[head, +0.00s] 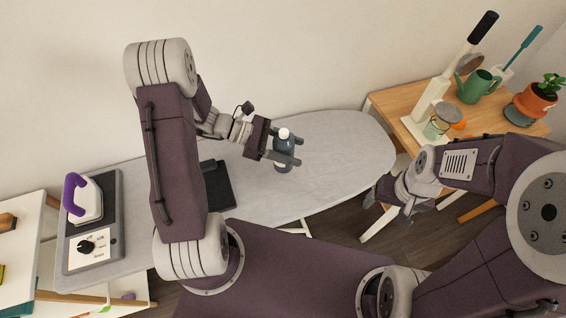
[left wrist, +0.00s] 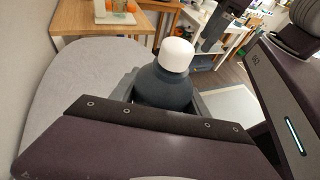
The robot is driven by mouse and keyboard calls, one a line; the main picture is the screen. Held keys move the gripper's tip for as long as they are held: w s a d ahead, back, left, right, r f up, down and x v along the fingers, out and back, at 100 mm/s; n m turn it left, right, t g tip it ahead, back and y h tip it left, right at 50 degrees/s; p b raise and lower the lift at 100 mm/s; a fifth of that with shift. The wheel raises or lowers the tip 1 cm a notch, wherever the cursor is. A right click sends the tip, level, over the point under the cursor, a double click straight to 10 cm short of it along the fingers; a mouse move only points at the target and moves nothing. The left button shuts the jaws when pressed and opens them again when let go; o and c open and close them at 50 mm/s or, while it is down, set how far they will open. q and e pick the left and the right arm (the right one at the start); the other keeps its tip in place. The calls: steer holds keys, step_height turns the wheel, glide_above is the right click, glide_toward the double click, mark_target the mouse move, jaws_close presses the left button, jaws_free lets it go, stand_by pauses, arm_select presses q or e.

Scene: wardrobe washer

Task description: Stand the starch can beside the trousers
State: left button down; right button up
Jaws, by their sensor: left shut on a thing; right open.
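The starch can (head: 284,155) is dark blue-grey with a white cap. It is upright between the fingers of my left gripper (head: 296,150), which is shut on it over the grey ironing board (head: 340,150). I cannot tell whether its base touches the board. In the left wrist view the can (left wrist: 165,85) shows its cap and shoulder, with its lower part hidden by the gripper. The dark folded trousers (head: 218,186) lie on the board, left of the can and partly hidden behind my left arm. My right gripper (head: 388,200) is open and empty beyond the board's right edge.
An iron (head: 86,200) with a purple handle stands on a grey control panel at the board's left end. The board's right part is clear. A wooden table (head: 400,100) at the right holds a green watering can (head: 477,86) and a potted plant (head: 537,97).

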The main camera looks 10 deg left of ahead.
arm_select(q)
steer(key=shift+s+a+f, duration=0.6)
steer(key=shift+a+f, duration=0.05)
steer(key=shift+a, duration=0.2)
steer(key=shift+d+f, duration=0.1)
steer(key=shift+f, duration=0.35)
step_height(320, 180, down, 3)
steer(key=shift+s+r, duration=0.1)
steer(key=shift+f, duration=0.25)
steer(key=c, duration=0.6)
jaws_free()
steer(key=shift+o, duration=0.2)
